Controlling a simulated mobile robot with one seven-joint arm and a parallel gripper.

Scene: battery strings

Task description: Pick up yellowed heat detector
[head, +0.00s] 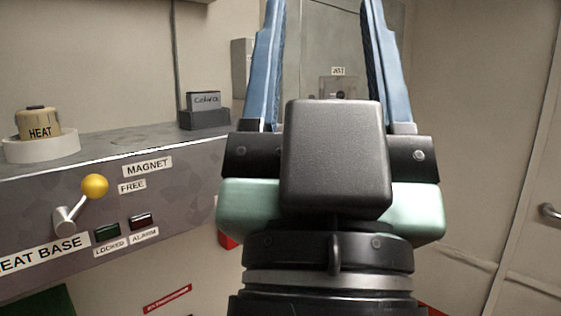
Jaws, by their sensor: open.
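The yellowed heat detector (39,123) is a tan, ribbed cylinder marked "HEAT" with a dark top. It sits upright in a white round base (42,149) on the grey shelf at the far left. My gripper (324,8) is large in the middle of the view, with two blue fingers pointing up and spread wide apart. Nothing shows between the visible parts of the fingers, and their very tips are cut off by the top edge. The gripper is well to the right of the detector and apart from it.
The shelf front (180,190) carries a lever with a yellow ball knob (95,186), near the labels "MAGNET" and "FREE". Green and red indicators (141,221) sit below. A small grey labelled box (204,103) stands on the shelf between detector and gripper. A door handle (550,212) is at far right.

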